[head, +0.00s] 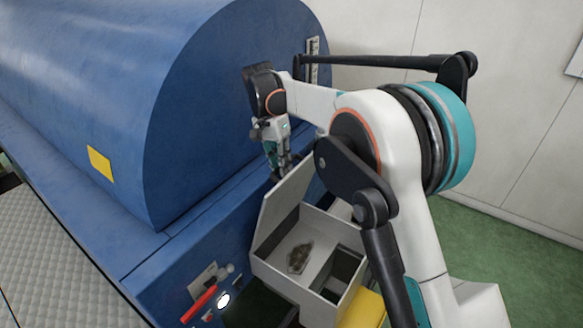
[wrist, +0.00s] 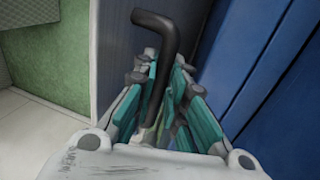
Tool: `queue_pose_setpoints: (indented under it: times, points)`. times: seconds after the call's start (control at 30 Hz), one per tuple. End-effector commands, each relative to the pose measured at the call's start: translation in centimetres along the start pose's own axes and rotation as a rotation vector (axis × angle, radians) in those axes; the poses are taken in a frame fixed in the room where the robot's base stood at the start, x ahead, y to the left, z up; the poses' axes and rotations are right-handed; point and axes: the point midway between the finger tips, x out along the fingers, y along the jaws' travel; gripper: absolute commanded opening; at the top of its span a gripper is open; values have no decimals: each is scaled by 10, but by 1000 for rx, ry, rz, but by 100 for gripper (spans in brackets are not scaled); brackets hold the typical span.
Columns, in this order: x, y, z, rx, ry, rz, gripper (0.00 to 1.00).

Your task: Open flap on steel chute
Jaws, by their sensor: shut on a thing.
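The steel chute (head: 318,292) is a pale box-like body on the end of the blue machine in the head view, with its inside visible from above. Its pale flap (head: 281,207) stands raised and tilted along the chute's left side. My gripper (head: 277,160) is at the flap's top edge, beside the blue machine. In the wrist view, my teal-fingered gripper (wrist: 165,80) is shut on a black bent handle (wrist: 156,45), whose end sticks out past the fingers. A grey panel behind the handle looks like the flap. The handle is mostly hidden in the head view.
The large blue machine (head: 200,110) fills the left, close to my gripper. A red lever (head: 198,305) and a bright lamp (head: 223,299) are low on it. A brown patch or piece (head: 299,257) is inside the chute. Green floor (head: 510,245) at right is clear.

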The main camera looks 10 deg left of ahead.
Motion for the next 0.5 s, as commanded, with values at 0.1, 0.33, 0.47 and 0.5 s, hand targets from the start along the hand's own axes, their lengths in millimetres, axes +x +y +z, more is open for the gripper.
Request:
queue_pose_setpoints:
  times: [0.1, 0.33, 0.47, 0.5]
  points:
    - [-3, -9, -1, 1, 0, 32, 0]
    - [-6, -18, -2, 2, 0, 70, 0]
    - [-6, -19, -2, 3, 0, 79, 0]
    - [-6, -20, -2, 4, 0, 81, 0]
